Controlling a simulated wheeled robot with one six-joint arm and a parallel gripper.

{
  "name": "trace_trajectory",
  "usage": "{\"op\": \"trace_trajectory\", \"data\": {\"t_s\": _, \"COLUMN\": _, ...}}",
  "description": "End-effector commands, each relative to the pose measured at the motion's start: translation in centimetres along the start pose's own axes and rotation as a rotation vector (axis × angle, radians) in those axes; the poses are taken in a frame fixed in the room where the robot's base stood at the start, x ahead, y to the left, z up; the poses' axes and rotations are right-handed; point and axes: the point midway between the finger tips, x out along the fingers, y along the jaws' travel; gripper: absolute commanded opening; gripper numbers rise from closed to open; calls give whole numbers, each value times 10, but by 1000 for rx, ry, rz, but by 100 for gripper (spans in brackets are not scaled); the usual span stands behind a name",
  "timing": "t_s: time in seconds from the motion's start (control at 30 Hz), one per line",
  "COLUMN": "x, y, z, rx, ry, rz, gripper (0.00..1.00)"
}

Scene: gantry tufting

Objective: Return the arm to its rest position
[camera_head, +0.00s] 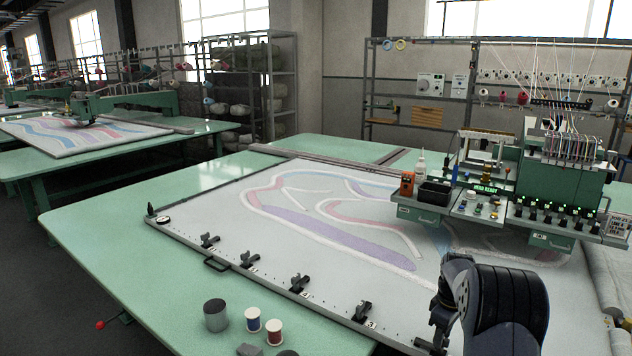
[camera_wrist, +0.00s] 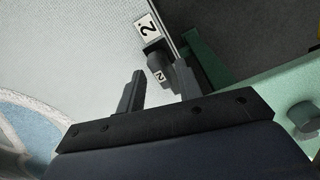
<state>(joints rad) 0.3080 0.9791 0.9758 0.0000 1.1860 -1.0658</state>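My arm (camera_head: 505,305) reaches in from the bottom right of the head view, over the near edge of the tufting frame (camera_head: 180,232). My gripper (camera_wrist: 159,82) shows in the wrist view with its two dark fingers apart and nothing clearly held between them. A black clamp (camera_wrist: 157,62) with a label "2" lies just past the fingertips at the frame edge; I cannot tell whether the fingers touch it. In the head view the gripper is dark and partly hidden by my arm.
Several black clamps (camera_head: 299,284) line the frame's near edge. A grey cylinder (camera_head: 215,315), a blue spool (camera_head: 253,320) and a red spool (camera_head: 274,332) stand on the green table (camera_head: 120,262). The tufting machine head (camera_head: 560,180) stands behind my arm.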

Motion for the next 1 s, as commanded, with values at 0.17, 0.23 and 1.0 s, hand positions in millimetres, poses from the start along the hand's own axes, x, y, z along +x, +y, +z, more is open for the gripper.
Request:
{"op": "trace_trajectory", "data": {"t_s": 0.17, "x": -1, "y": 0, "z": 0, "rx": 143, "ry": 0, "rz": -1, "gripper": 34}}
{"op": "trace_trajectory", "data": {"t_s": 0.23, "x": -1, "y": 0, "z": 0, "rx": 199, "ry": -1, "rz": -1, "gripper": 34}}
{"op": "trace_trajectory", "data": {"t_s": 1.0, "x": 0, "y": 0, "z": 0, "rx": 730, "ry": -1, "rz": -1, "gripper": 34}}
